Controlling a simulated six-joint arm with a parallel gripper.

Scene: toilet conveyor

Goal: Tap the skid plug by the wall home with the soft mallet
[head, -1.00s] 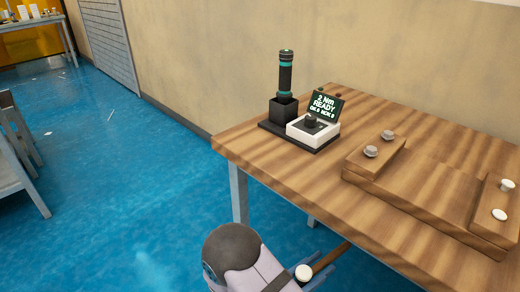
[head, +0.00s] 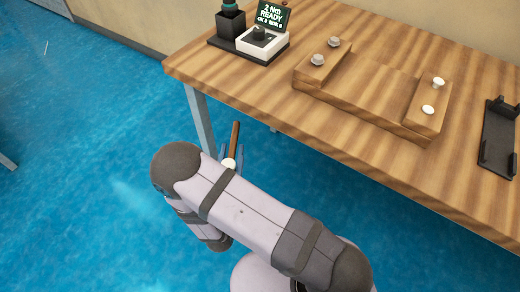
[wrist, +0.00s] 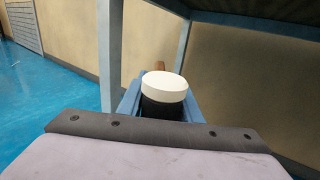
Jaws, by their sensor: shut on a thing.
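My gripper (head: 231,155) has blue fingers and is shut on the soft mallet, off the table's front left edge and apart from the plugs. The mallet has a white face (head: 229,163) and a brown handle (head: 235,138) pointing toward the table. In the wrist view, its white face and black head (wrist: 164,92) sit between the fingers. On the wooden skid (head: 365,88), the white plug nearer the wall (head: 439,82) seems to stand proud on the right block. The nearer white plug (head: 428,110) looks lower.
A driver station (head: 262,42) reading "2 Nm READY" stands at the back left of the table (head: 290,115). A black holder (head: 498,140) lies at right. The wrist view shows table legs (wrist: 184,45) close by.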

